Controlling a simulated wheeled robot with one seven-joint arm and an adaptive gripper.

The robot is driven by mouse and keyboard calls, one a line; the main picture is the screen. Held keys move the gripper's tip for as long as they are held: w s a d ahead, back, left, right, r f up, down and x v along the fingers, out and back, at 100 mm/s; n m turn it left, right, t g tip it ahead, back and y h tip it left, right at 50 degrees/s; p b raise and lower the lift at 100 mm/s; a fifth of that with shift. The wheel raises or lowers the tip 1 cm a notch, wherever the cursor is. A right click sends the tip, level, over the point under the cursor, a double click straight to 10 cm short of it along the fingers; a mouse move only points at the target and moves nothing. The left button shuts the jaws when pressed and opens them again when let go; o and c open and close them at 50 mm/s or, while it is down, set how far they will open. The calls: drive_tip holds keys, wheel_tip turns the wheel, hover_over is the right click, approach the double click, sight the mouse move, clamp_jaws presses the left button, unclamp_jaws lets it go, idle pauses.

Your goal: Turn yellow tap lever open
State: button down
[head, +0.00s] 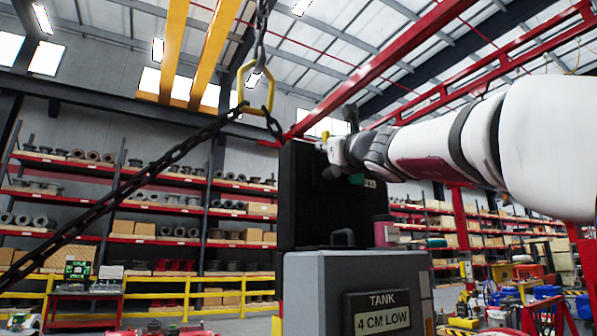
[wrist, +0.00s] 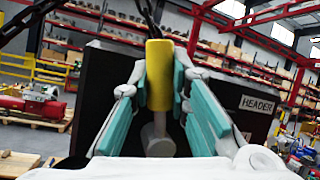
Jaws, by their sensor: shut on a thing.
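The yellow tap lever (wrist: 159,78) stands upright in the middle of the wrist view, with a grey rounded stem below it. My gripper (wrist: 161,68) has its teal-padded fingers on both sides of the lever and is shut on it. In the head view my gripper (head: 343,155) is at the upper part of a black box (head: 305,205). There the lever is too small and covered to make out clearly.
A label reading HEADER (wrist: 259,104) is on the dark box behind the gripper. A grey box (head: 310,290) labelled TANK, 4 CM LOW (head: 382,313) stands in front. A dark chain (head: 130,190) hangs at left. Shelves (head: 60,175) fill the back.

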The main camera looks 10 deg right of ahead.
drive_tip(key=shift+w+d+m+h, duration=0.15)
drive_tip(key=shift+d+m+h, duration=0.2)
drive_tip(key=shift+m+h, duration=0.45)
drive_tip(key=shift+m, duration=0.3)
drive_tip(key=c, duration=1.5)
unclamp_jaws()
drive_tip(key=shift+d, duration=0.1)
drive_tip(key=shift+s, duration=0.25)
drive_tip(key=v, duration=1.1)
drive_tip(key=shift+s+d+f, duration=0.1)
drive_tip(key=shift+s+f, duration=0.05)
drive_tip(key=shift+s, duration=0.05)
